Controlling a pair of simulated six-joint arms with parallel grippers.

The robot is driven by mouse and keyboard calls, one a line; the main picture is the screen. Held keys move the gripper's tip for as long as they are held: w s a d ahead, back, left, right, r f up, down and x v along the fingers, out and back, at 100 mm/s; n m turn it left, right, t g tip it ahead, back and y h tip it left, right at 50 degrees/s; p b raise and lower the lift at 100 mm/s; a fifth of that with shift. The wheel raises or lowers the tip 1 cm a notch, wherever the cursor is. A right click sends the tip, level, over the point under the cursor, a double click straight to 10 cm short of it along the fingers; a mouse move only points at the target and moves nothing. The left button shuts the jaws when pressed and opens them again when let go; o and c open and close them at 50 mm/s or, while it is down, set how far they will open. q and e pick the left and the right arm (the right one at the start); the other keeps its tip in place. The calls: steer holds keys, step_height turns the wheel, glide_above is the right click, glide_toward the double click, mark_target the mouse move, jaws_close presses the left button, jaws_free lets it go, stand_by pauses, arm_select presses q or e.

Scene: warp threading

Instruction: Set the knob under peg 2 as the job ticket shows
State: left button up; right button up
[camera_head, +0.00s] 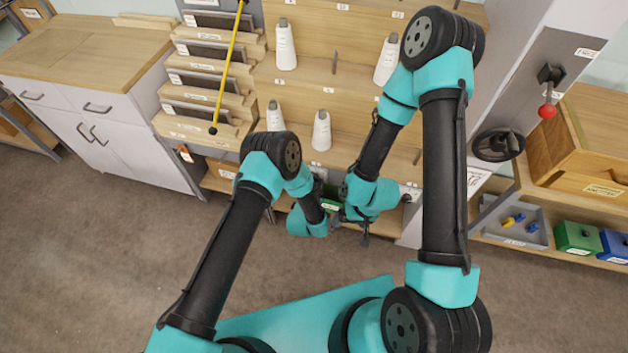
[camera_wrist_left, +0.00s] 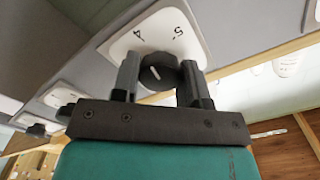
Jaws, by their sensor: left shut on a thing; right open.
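My left gripper (camera_wrist_left: 158,84) is shut on a dark round knob (camera_wrist_left: 160,68) with a white pointer mark, one finger on each side of it. Behind the knob is a white dial plate (camera_wrist_left: 176,26) with the digits 4 and 5 readable; the gripper covers part of it. In the head view the left wrist hides this grip. My right gripper (camera_head: 363,232) is open and empty, low in front of the rack, a little right of the left wrist. A white sheet (camera_head: 476,181) hangs right of the rack; its print is too small to read. I cannot tell which peg is peg 2.
White cones (camera_head: 321,131) stand on the wooden rack (camera_head: 345,100). A yellow rod (camera_head: 229,65) slants across the boards at left. A red-knobbed lever (camera_head: 547,110) and a black handwheel (camera_head: 497,145) are at right, above a grey tray (camera_head: 515,222). The front floor is clear.

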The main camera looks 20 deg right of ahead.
arm_select(q)
steer(key=m, duration=0.5)
steer(key=shift+m, duration=2.4)
steer(key=o, duration=0.9)
steer(key=shift+s, duration=0.1)
